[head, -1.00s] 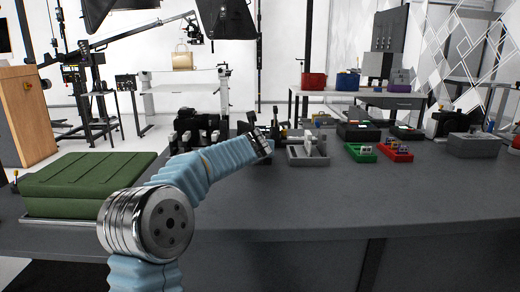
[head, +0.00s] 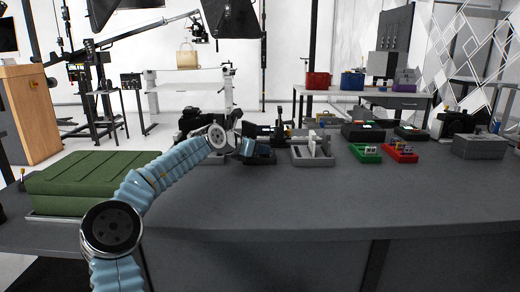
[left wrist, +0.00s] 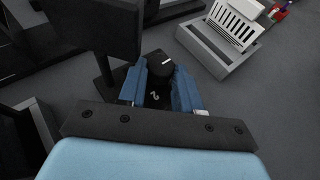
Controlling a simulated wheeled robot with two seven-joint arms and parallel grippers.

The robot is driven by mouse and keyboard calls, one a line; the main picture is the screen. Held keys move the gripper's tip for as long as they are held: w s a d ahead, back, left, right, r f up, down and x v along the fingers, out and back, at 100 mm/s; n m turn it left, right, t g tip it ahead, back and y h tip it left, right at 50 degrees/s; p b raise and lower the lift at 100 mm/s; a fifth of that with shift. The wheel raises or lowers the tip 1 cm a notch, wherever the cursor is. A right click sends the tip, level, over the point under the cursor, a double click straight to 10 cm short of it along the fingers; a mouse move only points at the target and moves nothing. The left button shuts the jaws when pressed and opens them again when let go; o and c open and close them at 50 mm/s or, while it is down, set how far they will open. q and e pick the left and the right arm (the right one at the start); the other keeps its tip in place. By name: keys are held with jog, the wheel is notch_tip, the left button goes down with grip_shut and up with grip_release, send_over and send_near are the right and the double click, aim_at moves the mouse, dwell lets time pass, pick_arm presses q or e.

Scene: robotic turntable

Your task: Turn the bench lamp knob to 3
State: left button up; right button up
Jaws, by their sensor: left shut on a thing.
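The bench lamp knob (left wrist: 160,67) is black and round with a white pointer line. It shows in the left wrist view between the blue fingers of my left gripper (left wrist: 163,85), which are shut on it. A white digit, which looks like a 2, shows on the dark surface just below the knob. In the head view my left gripper (head: 262,153) reaches a dark device on the bench's back part, and the knob is hidden there. A dark panel on a post (left wrist: 95,25) stands left of the knob in the left wrist view. My right gripper is not in view.
A grey tray with a white slotted block (head: 313,150) stands right of my left gripper. A green tray (head: 364,152), a red tray (head: 400,151) and a grey box (head: 478,145) stand farther right. A green case (head: 95,178) lies at left. The bench front is clear.

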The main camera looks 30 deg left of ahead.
pick_arm(q)
jog(key=shift+a+f+m+g+h, duration=0.15)
jog(key=shift+m+g+h, duration=0.15)
jog(key=shift+m+h, duration=0.2)
jog(key=o, duration=1)
jog(key=shift+o, duration=0.2)
jog(key=b+v, duration=0.3)
jog(key=v, duration=1)
jog(key=shift+a+f+b, duration=0.1)
jog(key=shift+b, duration=0.2)
jog(key=shift+s+a+r, duration=0.1)
jog(key=shift+s+r, duration=0.15)
jog(key=shift+s, duration=0.05)
